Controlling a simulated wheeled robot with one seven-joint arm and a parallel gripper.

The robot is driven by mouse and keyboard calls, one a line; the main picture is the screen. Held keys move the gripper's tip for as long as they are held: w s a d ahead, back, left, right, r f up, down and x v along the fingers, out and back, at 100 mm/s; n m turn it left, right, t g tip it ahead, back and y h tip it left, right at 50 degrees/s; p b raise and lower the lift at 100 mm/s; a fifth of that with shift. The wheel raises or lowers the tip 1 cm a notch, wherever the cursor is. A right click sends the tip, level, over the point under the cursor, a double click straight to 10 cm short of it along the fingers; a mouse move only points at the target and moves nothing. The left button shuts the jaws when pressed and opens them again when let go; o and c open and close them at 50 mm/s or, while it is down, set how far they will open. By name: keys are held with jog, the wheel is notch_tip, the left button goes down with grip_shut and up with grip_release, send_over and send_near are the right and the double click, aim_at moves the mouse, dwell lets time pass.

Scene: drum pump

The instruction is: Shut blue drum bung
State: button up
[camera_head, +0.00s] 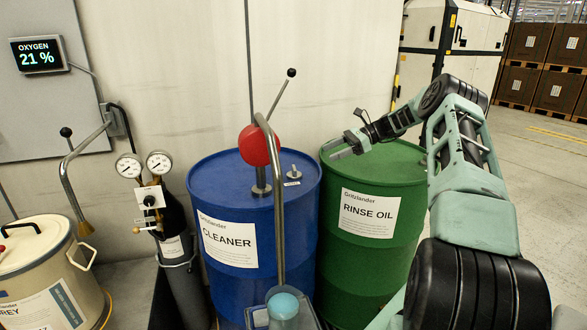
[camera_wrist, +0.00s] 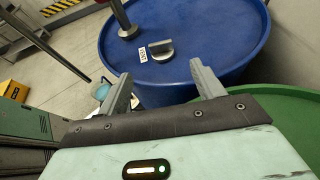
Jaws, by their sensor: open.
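The blue drum (camera_head: 232,245) is labelled CLEANER and stands left of centre; its top also shows in the wrist view (camera_wrist: 190,28). Its bung (camera_head: 294,172) is a small grey metal piece with a raised grip, on the right part of the drum top beside a small white label. In the wrist view the bung (camera_wrist: 161,50) lies ahead of my fingers, slightly above the middle of the gap. I cannot tell how tightly it sits. My gripper (camera_head: 345,148) is open and empty, over the green drum's far left rim, right of the bung and apart from it. In the wrist view both fingers (camera_wrist: 160,80) show.
A pump with a red ball (camera_head: 256,146), lever and curved pipe (camera_head: 279,220) rises from the blue drum, left of the bung. The green RINSE OIL drum (camera_head: 375,250) stands close on the right. A gas cylinder with gauges (camera_head: 150,200) stands left. The wall is behind.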

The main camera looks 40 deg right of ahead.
aim_at(295, 168)
jog(key=p+x, duration=0.2)
jog(key=x, duration=1.2)
jog(key=shift+d, duration=0.1)
jog(key=c, duration=1)
